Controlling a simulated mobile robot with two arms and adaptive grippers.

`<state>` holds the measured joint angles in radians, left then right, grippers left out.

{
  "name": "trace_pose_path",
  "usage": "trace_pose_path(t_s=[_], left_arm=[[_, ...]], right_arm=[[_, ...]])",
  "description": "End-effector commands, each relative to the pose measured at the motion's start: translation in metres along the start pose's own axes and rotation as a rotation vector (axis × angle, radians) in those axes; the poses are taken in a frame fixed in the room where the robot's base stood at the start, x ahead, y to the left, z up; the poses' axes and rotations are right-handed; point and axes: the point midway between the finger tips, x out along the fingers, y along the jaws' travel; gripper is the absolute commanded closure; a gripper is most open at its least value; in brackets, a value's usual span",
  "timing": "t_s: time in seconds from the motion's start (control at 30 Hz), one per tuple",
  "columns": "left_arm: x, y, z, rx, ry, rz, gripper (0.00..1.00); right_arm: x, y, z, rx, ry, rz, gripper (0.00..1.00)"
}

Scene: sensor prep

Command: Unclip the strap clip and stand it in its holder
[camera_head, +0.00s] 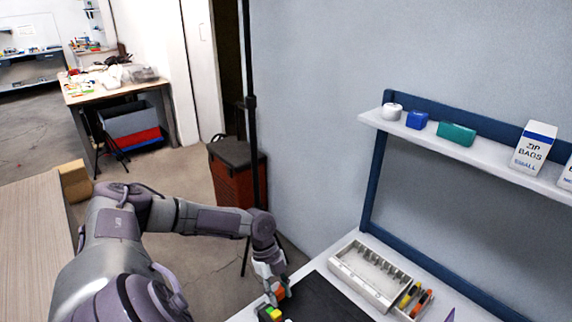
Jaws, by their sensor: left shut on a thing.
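My left gripper (273,287) is low in the head view, over the left edge of a black mat. It is shut on a small orange-red thing (281,293), mostly hidden by the fingers; I cannot tell whether this is the strap clip. A green, yellow and orange thing (268,313) sits just below the fingers, cut off by the bottom edge; I cannot tell whether it touches the held thing. A white compartmented tray (352,268), perhaps the holder, stands right of the mat. My right gripper is not in view.
The black mat (318,302) looks bare between gripper and tray. A yellow piece (409,295) and an orange piece (421,303) are at the tray's right end. A wall shelf (480,160) with small boxes hangs above. A red cabinet (232,175) stands behind my arm.

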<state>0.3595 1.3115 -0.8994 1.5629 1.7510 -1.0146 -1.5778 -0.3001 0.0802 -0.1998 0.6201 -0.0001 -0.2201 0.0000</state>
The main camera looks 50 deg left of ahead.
Motion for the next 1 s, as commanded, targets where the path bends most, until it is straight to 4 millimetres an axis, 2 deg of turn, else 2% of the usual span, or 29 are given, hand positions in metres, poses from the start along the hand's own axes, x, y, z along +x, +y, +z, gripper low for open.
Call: trace_pose_path(t_s=[0.63, 0.8, 1.0], left_arm=[[-0.029, -0.001, 0.073, -0.002, -0.001, -0.003, 0.87], [-0.034, 0.000, 0.082, 0.000, 0.000, -0.001, 0.87], [-0.035, 0.000, 0.082, 0.001, 0.000, -0.001, 0.87]], right_arm=[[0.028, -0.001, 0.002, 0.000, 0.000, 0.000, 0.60], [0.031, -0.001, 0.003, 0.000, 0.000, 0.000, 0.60], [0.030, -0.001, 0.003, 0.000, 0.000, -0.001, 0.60]])
